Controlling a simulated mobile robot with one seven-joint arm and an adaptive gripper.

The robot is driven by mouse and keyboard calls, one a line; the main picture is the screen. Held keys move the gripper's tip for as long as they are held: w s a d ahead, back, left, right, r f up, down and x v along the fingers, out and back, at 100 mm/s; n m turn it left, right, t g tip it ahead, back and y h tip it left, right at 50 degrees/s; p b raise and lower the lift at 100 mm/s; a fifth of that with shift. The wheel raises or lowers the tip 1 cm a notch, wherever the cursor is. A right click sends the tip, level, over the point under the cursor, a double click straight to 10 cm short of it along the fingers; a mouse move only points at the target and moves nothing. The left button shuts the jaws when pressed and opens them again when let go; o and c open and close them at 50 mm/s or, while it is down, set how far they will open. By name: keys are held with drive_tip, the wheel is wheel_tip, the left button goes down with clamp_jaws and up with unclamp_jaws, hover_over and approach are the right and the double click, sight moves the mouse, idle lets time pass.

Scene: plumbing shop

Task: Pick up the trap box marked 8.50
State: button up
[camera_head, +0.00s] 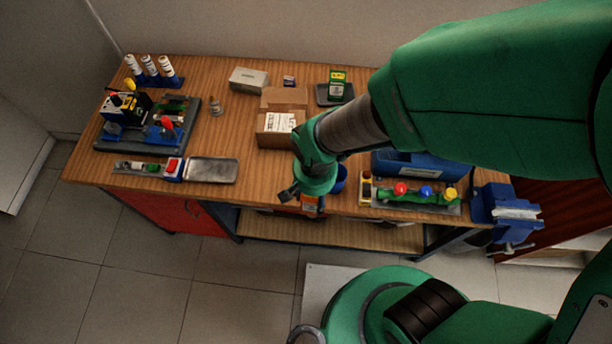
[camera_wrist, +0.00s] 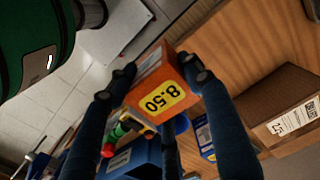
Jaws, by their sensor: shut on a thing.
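The trap box (camera_wrist: 158,92) is orange with a yellow label reading 8.50, seen upside down in the wrist view. My gripper (camera_wrist: 160,82) is shut on it, with a dark finger against each side.
A cardboard box (camera_head: 277,138) with a white label stands left of my gripper.

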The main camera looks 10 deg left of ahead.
drive_tip(key=shift+s+d+r, duration=0.1)
drive_tip(key=shift+s+d, duration=0.45)
drive_tip(key=shift+s, duration=0.25)
